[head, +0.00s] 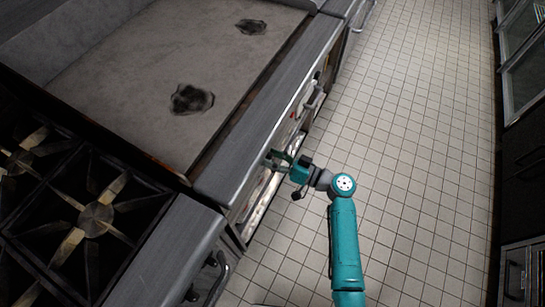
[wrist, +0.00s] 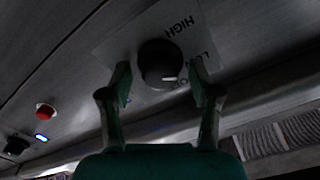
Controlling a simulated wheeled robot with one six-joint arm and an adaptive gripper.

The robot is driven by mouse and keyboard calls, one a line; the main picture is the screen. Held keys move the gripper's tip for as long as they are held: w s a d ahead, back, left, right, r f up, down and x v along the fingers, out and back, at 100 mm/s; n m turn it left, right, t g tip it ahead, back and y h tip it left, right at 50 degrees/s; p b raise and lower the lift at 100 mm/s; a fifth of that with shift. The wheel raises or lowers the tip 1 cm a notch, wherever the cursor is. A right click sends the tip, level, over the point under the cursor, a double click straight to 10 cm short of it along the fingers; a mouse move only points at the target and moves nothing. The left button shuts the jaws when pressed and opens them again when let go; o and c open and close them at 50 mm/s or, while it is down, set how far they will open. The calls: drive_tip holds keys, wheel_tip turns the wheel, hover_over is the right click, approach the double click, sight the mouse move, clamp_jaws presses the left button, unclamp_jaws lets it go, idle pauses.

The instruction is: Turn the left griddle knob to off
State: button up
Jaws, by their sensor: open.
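In the wrist view a round dark knob (wrist: 160,62) sits on the metal front panel, on a pale label plate. "HIGH" reads above it to the right, and part of "LOW" and further letters show at its right. A short white mark on the knob lies at its lower right. My gripper (wrist: 161,72) is open, with one finger on each side of the knob; whether either touches it I cannot tell. In the head view my gripper (head: 276,157) is at the front of the griddle (head: 135,75); the knob is not distinguishable there.
A red button (wrist: 46,110), a small blue light (wrist: 41,137) and another dark knob (wrist: 16,146) are on the panel at left in the wrist view. A burner range (head: 95,220) adjoins the griddle. The tiled floor (head: 420,130) at right is clear.

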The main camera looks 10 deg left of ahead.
drive_tip(key=c, duration=1.1)
drive_tip(key=shift+m, duration=0.3)
drive_tip(key=m, duration=1.1)
drive_tip(key=shift+w+f, duration=0.1)
drive_tip(key=shift+f, duration=0.05)
drive_tip(key=shift+m, duration=0.3)
